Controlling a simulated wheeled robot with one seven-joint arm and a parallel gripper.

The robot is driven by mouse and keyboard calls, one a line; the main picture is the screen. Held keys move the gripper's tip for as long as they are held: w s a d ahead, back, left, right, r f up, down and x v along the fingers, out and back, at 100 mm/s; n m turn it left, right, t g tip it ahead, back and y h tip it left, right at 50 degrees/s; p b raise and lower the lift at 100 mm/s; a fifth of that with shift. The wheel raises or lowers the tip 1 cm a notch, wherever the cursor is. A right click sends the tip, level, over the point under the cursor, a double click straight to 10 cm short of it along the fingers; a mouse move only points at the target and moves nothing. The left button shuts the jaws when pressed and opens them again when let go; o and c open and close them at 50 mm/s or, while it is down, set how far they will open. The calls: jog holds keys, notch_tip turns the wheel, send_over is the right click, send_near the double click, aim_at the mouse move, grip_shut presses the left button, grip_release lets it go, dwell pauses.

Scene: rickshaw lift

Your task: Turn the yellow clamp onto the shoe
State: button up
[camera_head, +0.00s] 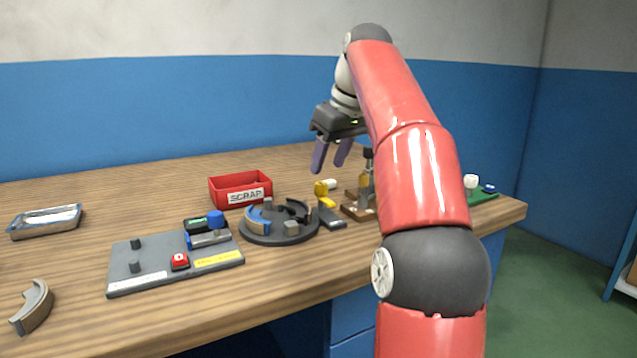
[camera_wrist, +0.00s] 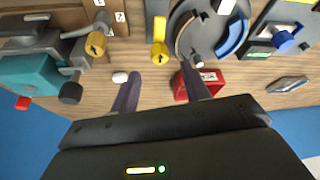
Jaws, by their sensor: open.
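The yellow clamp (camera_head: 321,189) stands at the right edge of the round dark fixture (camera_head: 277,238). In the wrist view, the clamp's yellow knob (camera_wrist: 160,52) and bar lie beside the plate, apart from the curved shoe. That shoe, with a blue face (camera_head: 257,220), sits on the fixture; it also shows in the wrist view (camera_wrist: 233,37). My gripper (camera_head: 329,168) is open and empty above the table, over the clamp area. In the wrist view its two fingers (camera_wrist: 160,78) straddle the knob's column from a distance, touching nothing.
A red SCRAP box (camera_head: 240,190) stands behind the fixture. A grey panel (camera_head: 150,272) with a red button is to its left. A loose curved piece (camera_head: 33,307) and a metal tray (camera_head: 45,221) lie farther left. A teal vise-like tool (camera_wrist: 30,80) is nearby.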

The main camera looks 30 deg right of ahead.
aim_at(321, 183)
jog(key=b+x, duration=0.1)
jog(key=x, duration=0.4)
jog(key=shift+f, duration=0.15)
jog(key=c, duration=1)
